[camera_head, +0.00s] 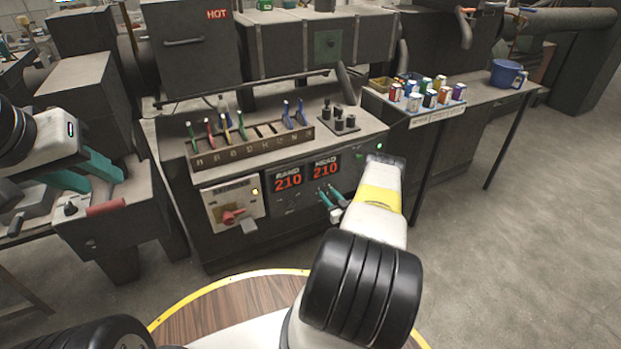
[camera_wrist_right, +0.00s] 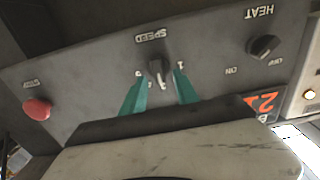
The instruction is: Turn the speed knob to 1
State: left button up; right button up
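The dark speed knob (camera_wrist_right: 157,70) sits on a grey panel under the label SPEED, which appears upside down in the right wrist view. A mark like a 1 (camera_wrist_right: 180,65) is to its right in that view; other marks are partly hidden. My right gripper (camera_wrist_right: 159,92) is open, with one teal finger on each side of the knob. I cannot tell whether they touch it. In the head view the right gripper (camera_head: 330,193) is at the machine's front, hiding the knob. My left gripper (camera_head: 88,172) is open and empty at the left.
A HEAT knob (camera_wrist_right: 263,46) and a red stop button (camera_wrist_right: 38,109) flank the speed knob. Red displays (camera_head: 288,180) read 210. A rack of coloured tools (camera_head: 245,140) stands on the machine top. A blue bucket (camera_head: 507,74) and small cans (camera_head: 430,98) are at right.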

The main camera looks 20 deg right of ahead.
grip_shut()
jog(key=shift+a, duration=0.1)
dwell(0.3)
jog(key=n, duration=0.4)
jog(key=shift+a, duration=0.25)
jog(key=shift+s+a+f+n, duration=0.1)
jog(key=shift+a+f+n, duration=0.1)
jog(key=shift+n, duration=1.75)
jog(key=shift+w+a+f+n, duration=0.1)
jog(key=shift+f+n, duration=0.15)
jog(key=shift+n, duration=1.75)
jog(key=shift+s+a+f+n, duration=0.1)
jog(key=shift+f+n, duration=0.1)
jog(key=shift+n, duration=1.75)
